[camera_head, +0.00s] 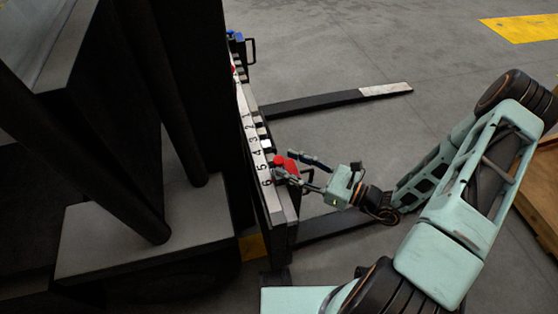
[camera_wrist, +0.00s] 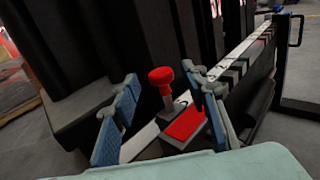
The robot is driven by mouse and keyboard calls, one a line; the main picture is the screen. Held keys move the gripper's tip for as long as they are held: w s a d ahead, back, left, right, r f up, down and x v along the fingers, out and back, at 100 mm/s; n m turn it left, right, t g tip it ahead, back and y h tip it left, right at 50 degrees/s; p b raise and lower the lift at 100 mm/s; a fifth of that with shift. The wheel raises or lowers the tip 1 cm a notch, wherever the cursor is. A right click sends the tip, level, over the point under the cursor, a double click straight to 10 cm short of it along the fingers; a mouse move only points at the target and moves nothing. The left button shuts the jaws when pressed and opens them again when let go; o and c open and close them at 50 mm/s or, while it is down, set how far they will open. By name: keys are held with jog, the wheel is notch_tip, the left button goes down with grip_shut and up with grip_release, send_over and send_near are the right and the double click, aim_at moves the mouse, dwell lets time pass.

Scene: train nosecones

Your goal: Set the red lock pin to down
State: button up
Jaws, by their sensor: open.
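The red lock pin (camera_wrist: 161,77) has a round red knob on a pale shaft and stands up above a red block (camera_wrist: 186,122) in the wrist view. In the head view the red lock pin (camera_head: 280,161) shows beside the numbered scale, near the 5 and 6. My gripper (camera_head: 296,167) is at the pin; in the wrist view my gripper (camera_wrist: 160,92) is open, with one blue-padded finger on each side of the knob. I see gaps between the knob and both fingers. The foot of the shaft is partly hidden.
The fork carriage (camera_head: 247,127) carries a white numbered scale. A blue part (camera_head: 237,37) with a black handle is at its far end. Two forks stick out to the right, the far fork (camera_head: 340,100) clear of my arm. Open grey floor lies between and beyond them.

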aim_at(279, 159)
jog(key=shift+x, duration=1.95)
grip_shut()
jog(key=shift+f+b, duration=0.1)
jog(key=shift+b, duration=0.2)
